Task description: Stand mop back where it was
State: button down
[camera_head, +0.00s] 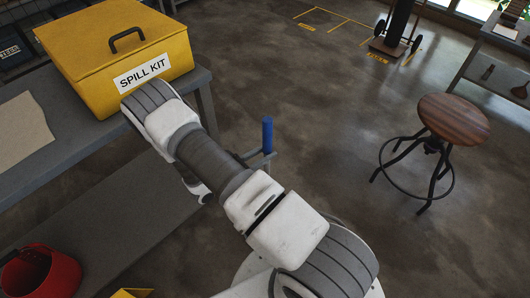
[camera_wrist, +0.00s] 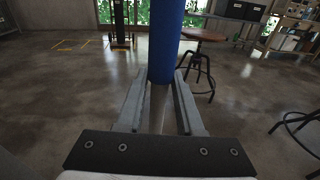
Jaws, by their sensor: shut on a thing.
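The mop shows only as the blue upper end of its upright handle (camera_head: 267,134); its lower part and head are hidden or out of view. In the wrist view the blue handle (camera_wrist: 167,45) rises between the two grey fingers, close to the camera. My gripper (camera_head: 262,157) is shut on the handle just below its blue top, beside the workbench. The fingers also show in the wrist view (camera_wrist: 161,82). My arm hides part of the floor and bench.
A yellow spill kit box (camera_head: 115,52) stands on the grey bench (camera_head: 66,135) at left. A red bucket (camera_head: 42,274) is at lower left. A wooden-topped stool (camera_head: 453,120) stands at right. Yellow-marked floor bays (camera_head: 330,19) and a hand truck (camera_head: 397,30) are at the back. Middle floor is open.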

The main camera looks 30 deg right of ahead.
jog(key=shift+f, duration=0.15)
jog(key=c, duration=0.5)
grip_release()
jog(key=shift+o, duration=0.2)
jog(key=shift+f, duration=0.15)
jog(key=shift+a, duration=0.1)
jog(key=p+v, duration=0.1)
jog(key=v, duration=1.6)
jog(key=shift+p, duration=0.4)
jog(key=shift+a, duration=0.1)
